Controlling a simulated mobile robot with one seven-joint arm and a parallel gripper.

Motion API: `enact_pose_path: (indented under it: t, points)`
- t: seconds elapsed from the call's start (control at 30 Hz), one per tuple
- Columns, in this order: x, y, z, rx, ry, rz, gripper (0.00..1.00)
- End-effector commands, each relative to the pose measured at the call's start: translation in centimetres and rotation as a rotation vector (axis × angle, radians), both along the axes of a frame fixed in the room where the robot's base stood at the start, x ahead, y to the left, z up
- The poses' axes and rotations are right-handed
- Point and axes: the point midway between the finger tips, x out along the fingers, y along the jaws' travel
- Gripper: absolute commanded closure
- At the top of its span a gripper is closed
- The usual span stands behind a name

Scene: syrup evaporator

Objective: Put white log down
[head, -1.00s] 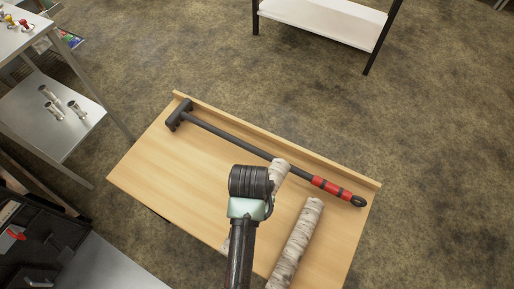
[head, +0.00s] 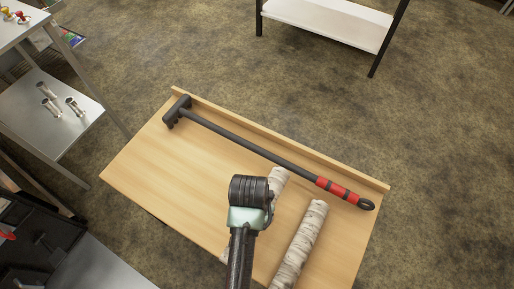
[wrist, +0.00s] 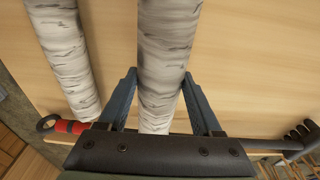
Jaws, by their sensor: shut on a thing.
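The white log in my gripper has pale birch bark with grey marks. Its far end (head: 279,180) shows past my wrist in the head view, just short of the black tool shaft; my arm hides most of the rest. In the wrist view the log (wrist: 165,45) runs between the two fingers of my gripper (wrist: 160,80), which are shut on its sides. A second white log (head: 301,243) lies on the wooden table (head: 165,160) to the right, apart from the held log; it also shows in the wrist view (wrist: 66,50). Contact under the held log is hard to tell.
A long black tool with a red grip (head: 337,189) lies along the table's raised far edge. The table's left part is clear. A metal shelf unit (head: 50,115) stands at left, a dark case (head: 35,235) at lower left, and a white shelf (head: 330,22) beyond.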

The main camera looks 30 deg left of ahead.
Motion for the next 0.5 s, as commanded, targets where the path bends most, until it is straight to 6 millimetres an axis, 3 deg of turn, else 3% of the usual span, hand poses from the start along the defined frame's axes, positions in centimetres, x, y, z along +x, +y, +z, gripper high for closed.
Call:
enact_pose_path:
  t: [0.3, 0.5]
  points:
    - [0.0, 0.1, -3.6, 0.001, -0.002, 0.001, 1.00]
    - [0.1, 0.1, -3.6, 0.002, -0.004, 0.000, 1.00]
